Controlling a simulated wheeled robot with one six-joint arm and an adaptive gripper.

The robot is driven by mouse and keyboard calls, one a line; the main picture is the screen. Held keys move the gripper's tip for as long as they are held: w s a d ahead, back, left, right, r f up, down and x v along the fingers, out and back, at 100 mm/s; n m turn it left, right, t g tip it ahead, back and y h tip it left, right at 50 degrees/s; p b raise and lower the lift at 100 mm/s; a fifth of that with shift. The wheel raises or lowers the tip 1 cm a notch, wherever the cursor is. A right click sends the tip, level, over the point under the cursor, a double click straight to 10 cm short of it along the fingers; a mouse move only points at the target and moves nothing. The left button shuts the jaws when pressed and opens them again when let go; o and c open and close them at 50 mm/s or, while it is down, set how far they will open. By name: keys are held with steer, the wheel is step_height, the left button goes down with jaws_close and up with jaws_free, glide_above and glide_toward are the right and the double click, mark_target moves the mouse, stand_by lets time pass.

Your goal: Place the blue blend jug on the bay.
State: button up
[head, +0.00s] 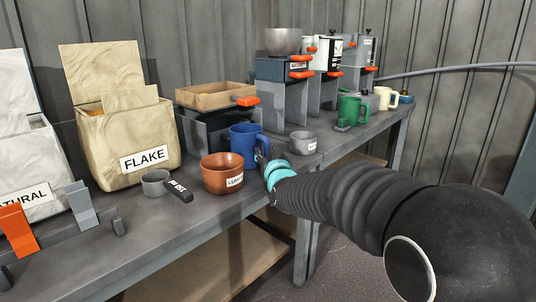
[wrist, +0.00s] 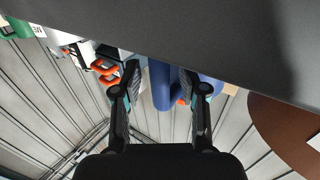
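The blue jug (head: 243,137) stands upright on the grey bench, behind the copper bowl. Its handle side faces my gripper, and no label on it can be read. My gripper (head: 264,158) is low over the bench at the jug's right side. In the wrist view, which is upside down, my gripper (wrist: 160,76) is open, with its two fingers on either side of the blue jug's handle (wrist: 161,86). Gaps show between handle and fingers. No place is marked as the bay; a dark stand under a wooden tray (head: 213,97) is behind the jug.
The copper bowl (head: 222,173) is close to my gripper; it also shows in the wrist view (wrist: 275,125). A grey cup (head: 303,143) stands to the right. A scoop (head: 155,182), FLAKE bag (head: 128,130), green mug (head: 350,110) and dispensers (head: 283,95) line the bench.

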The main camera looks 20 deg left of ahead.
steer(key=shift+r, duration=0.2)
steer(key=v, duration=1.2)
steer(key=shift+f, duration=0.15)
